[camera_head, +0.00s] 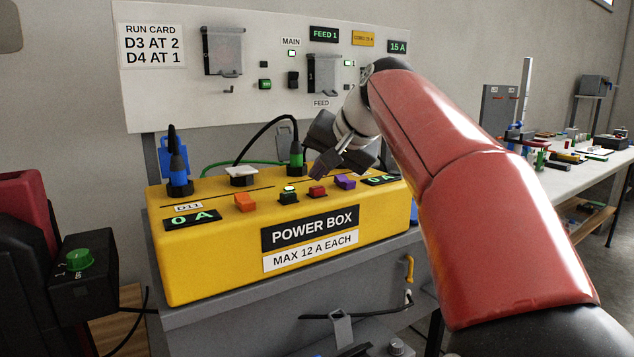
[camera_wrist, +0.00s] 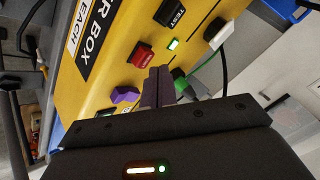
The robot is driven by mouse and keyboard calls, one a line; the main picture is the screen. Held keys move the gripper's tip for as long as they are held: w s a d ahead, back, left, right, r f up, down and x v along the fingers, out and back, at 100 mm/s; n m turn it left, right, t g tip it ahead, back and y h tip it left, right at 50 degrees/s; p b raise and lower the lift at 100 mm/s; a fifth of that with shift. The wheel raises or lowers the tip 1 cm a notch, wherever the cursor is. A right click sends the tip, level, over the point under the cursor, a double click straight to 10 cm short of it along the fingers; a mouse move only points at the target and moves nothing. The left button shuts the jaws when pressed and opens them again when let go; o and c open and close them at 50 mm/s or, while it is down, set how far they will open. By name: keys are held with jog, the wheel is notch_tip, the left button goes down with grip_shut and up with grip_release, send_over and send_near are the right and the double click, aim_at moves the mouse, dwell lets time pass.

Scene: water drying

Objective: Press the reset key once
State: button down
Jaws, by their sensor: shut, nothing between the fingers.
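The yellow power box (camera_head: 175,255) carries a row of keys on its top. A red key (camera_head: 317,192) sits right of a black key (camera_head: 289,198) and left of a purple key (camera_head: 345,182). In the wrist view the red key (camera_wrist: 141,55) bears small lettering I cannot read surely; the black key (camera_wrist: 170,15) reads TEST. The purple key (camera_wrist: 125,95) is nearer my wrist. My gripper (camera_head: 321,172) is shut and empty, above and behind the red key. Its fingertips also show in the wrist view (camera_wrist: 158,75), apparently apart from the red key.
An orange key (camera_head: 245,202) sits left of the black key. Plugs with cables stand behind the keys: a blue one (camera_head: 178,172) and a green one (camera_head: 296,152). A white panel (camera_head: 160,95) with switches rises behind. A black box with a green knob (camera_head: 79,259) is at left.

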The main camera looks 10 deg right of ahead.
aim_at(321, 197)
jog(key=shift+r, duration=0.1)
notch_tip(321, 197, up, 5)
jog(key=p, duration=0.5)
dwell(0.7)
jog(key=s+f+n+g+h, duration=0.2)
jog(key=s+f+n+h, duration=0.1)
jog(key=s+f, duration=2.4)
jog(key=shift+s+a+f+n+g+h, duration=0.2)
jog(key=shift+s+f+n+g+h, duration=0.25)
jog(key=shift+n, duration=0.15)
jog(key=shift+a, duration=0.15)
